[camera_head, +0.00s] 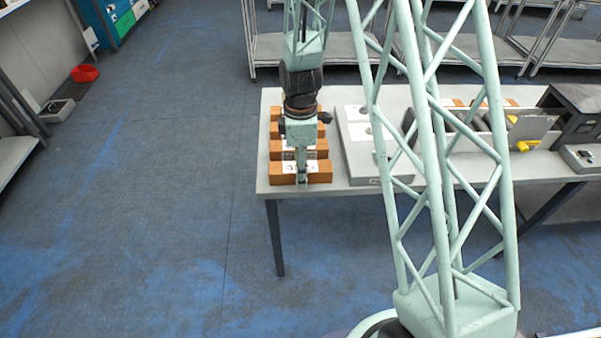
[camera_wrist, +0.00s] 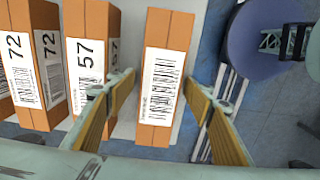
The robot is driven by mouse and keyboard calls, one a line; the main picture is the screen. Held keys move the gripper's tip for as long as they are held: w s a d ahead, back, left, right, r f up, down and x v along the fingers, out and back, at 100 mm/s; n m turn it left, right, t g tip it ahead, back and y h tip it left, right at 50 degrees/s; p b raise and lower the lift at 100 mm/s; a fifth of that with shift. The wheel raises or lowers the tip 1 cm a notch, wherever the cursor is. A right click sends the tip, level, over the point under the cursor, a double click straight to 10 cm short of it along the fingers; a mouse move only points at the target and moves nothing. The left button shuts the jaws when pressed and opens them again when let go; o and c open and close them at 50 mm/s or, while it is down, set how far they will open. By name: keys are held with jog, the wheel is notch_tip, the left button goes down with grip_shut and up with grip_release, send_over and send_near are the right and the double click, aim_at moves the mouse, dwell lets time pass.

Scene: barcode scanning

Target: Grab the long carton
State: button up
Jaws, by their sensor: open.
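Several long orange-brown cartons with white barcode labels lie side by side at the left end of the table. In the head view the front carton (camera_head: 318,176) lies nearest the table's front edge, partly hidden by my gripper (camera_head: 302,178). In the wrist view the end carton (camera_wrist: 160,85) stands between the two fingers of my gripper (camera_wrist: 165,100), with a gap on each side. A second carton, marked 57 (camera_wrist: 88,60), lies to its left, and another, marked 72 (camera_wrist: 38,60), lies further left. My gripper is open and holds nothing.
The grey table (camera_head: 340,184) bears a pale flat box (camera_head: 360,155) just right of the cartons.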

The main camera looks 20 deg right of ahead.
jog(key=c, duration=1.2)
jog(key=shift+r, duration=0.1)
jog(key=shift+r+p, duration=0.4)
jog(key=shift+r, duration=1.25)
jog(key=s+d, duration=0.1)
jog(key=s, duration=0.4)
jog(key=s+d+r, duration=0.1)
jog(key=s, duration=0.9)
jog(key=shift+s+d+r+p, duration=0.25)
jog(key=shift+s+d+p, duration=0.05)
jog(key=shift+d+p, duration=0.1)
